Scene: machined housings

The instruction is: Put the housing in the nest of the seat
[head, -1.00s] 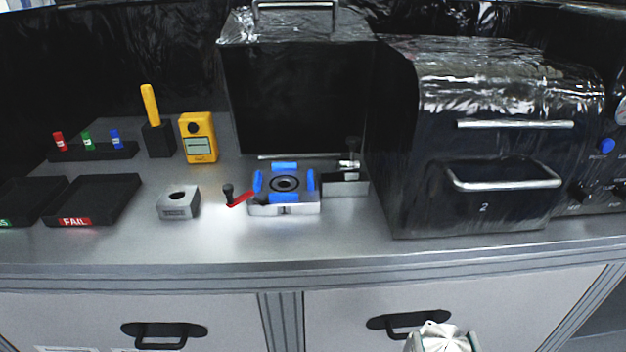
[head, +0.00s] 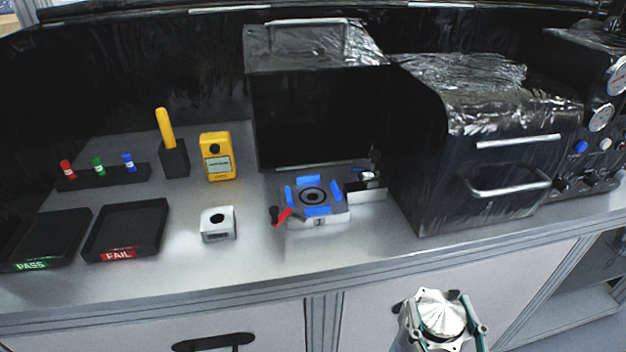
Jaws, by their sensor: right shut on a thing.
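The seat (head: 333,213) is a pale metal block on the bench, with blue pads around a dark round nest (head: 313,196) and a red lever with a black knob at its left. The nest looks empty. My right gripper (head: 441,320) is at the bottom of the head view, in front of the bench edge. It is shut on a shiny round metal part with corner lugs, which I take as the housing (head: 440,308). The gripper is nearer than the seat, to its lower right. Its fingers are partly hidden. My left gripper is not in view.
A small grey block with a hole (head: 218,230) stands left of the seat. PASS (head: 62,227) and FAIL (head: 153,215) trays lie farther left. A yellow meter (head: 217,160) stands behind. A dark box (head: 310,110) and a black machine (head: 470,190) bound the back and right.

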